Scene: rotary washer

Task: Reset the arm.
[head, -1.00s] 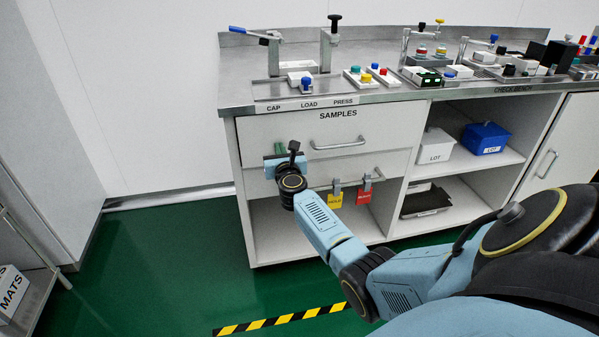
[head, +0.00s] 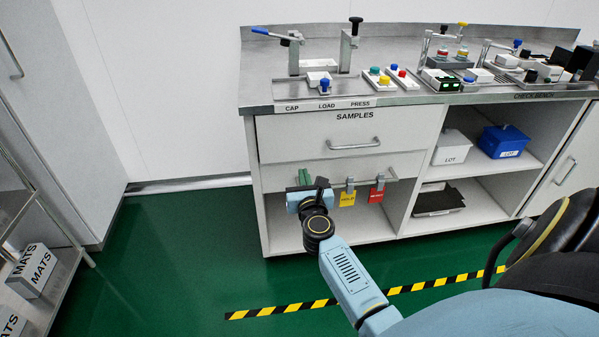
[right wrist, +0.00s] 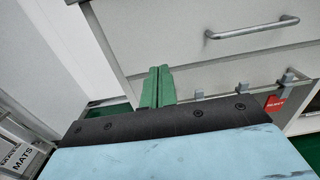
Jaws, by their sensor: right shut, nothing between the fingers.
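My right gripper (head: 303,180) is in front of the left side of the bench cabinet, below the SAMPLES drawer (head: 290,135). Its green fingers (right wrist: 157,87) are together and empty in the right wrist view. The blue and black arm comes up from the lower right of the head view. The drawer is shut, and its metal handle (right wrist: 252,28) is above and to the right of the fingers in the right wrist view. I cannot tell whether the gripper touches the cabinet. My left gripper is not in view.
Yellow (head: 347,199) and red (head: 376,195) tags hang on a rail right of the gripper. The worktop (head: 258,92) holds presses and buttons. White (head: 452,147) and blue (head: 504,141) bins stand on a shelf. A rack with MATS boxes (head: 36,270) stands left. Green floor between is clear.

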